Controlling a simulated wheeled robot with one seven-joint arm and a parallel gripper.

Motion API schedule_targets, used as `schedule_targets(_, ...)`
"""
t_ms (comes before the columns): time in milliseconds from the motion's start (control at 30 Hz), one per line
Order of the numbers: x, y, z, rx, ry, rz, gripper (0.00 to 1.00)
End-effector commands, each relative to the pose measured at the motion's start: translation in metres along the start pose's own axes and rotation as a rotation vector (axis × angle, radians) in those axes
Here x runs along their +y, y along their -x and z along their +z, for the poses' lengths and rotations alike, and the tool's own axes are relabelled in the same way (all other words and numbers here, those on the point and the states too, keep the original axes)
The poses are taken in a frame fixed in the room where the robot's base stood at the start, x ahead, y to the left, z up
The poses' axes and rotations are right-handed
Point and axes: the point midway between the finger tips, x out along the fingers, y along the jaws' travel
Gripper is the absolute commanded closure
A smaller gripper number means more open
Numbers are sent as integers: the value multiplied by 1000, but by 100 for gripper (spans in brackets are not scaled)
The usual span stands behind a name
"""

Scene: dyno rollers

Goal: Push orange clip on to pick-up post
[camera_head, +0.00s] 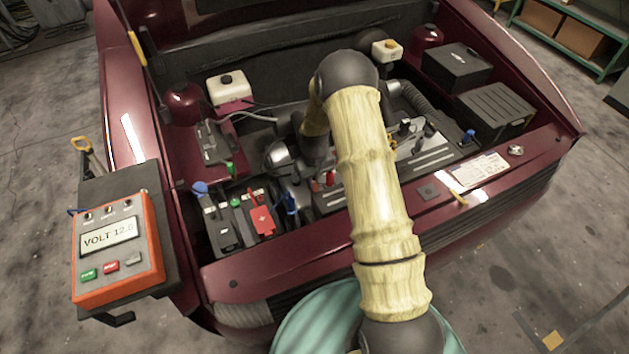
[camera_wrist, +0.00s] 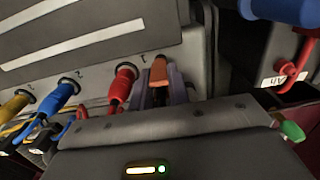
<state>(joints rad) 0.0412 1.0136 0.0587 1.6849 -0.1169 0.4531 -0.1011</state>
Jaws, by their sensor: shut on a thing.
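My gripper (camera_wrist: 161,92) is shut on the orange clip (camera_wrist: 159,72), which stands up between its dark purple-grey fingers in the wrist view. The clip is right beside a red plug (camera_wrist: 122,86) at the end of the grey engine block (camera_wrist: 120,42). The pick-up post cannot be made out; it may be hidden behind the clip and fingers, and I cannot tell whether the clip touches it. In the head view my arm reaches over the engine bay and the clip cannot be made out.
A blue plug (camera_wrist: 65,94) and a yellow plug (camera_wrist: 16,105) sit left of the red one, with cables below. The battery (camera_head: 226,222) with a red clamp (camera_head: 262,221) is close by. An orange meter (camera_head: 118,248) reading about VOLT 12.6 stands at the left.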

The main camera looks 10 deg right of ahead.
Motion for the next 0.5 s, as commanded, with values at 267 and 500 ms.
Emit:
schedule_targets(267,0,-5,0,0,0,0,100)
schedule_targets(500,0,-5,0,0,0,0,57)
